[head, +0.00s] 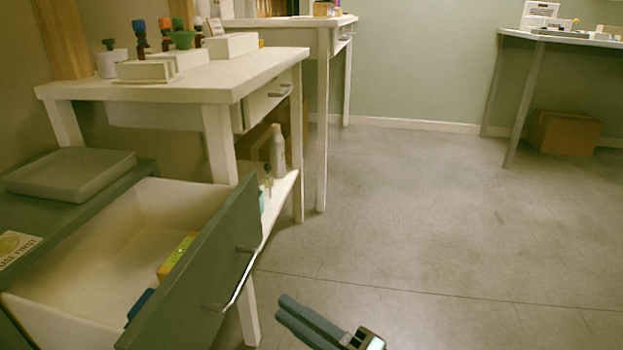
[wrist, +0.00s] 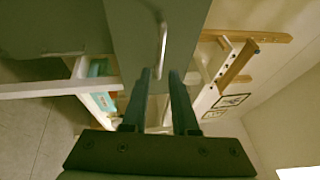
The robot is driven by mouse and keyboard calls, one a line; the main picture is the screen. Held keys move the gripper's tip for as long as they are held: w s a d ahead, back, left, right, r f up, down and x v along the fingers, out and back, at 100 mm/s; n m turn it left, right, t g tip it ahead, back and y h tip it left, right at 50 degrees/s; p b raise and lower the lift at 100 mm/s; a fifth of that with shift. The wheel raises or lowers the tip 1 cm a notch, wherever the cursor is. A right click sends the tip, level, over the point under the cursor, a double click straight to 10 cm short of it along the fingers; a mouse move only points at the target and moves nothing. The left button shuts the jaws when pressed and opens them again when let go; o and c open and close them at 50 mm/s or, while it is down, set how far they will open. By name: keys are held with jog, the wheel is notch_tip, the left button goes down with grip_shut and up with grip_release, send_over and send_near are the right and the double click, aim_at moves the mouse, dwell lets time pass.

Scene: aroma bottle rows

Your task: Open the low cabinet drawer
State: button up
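The low cabinet drawer (head: 172,270) stands pulled well out at the lower left of the head view. Its front is grey-green with a metal bar handle (head: 240,281); its inside is pale. The handle (wrist: 162,48) also shows in the wrist view, ahead of my fingertips on the drawer front (wrist: 190,20). My gripper (head: 287,308) is at the bottom of the head view, to the right of the handle and apart from it. In the wrist view my gripper (wrist: 160,75) has its two fingers apart with nothing held between them.
A yellow box (head: 177,255) and a blue item (head: 139,305) lie in the drawer. A grey tray (head: 70,176) sits on the cabinet top. A white table (head: 215,78) with bottles stands behind. The floor (head: 430,230) to the right is clear.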

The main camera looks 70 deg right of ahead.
jog(key=shift+v, duration=1.55)
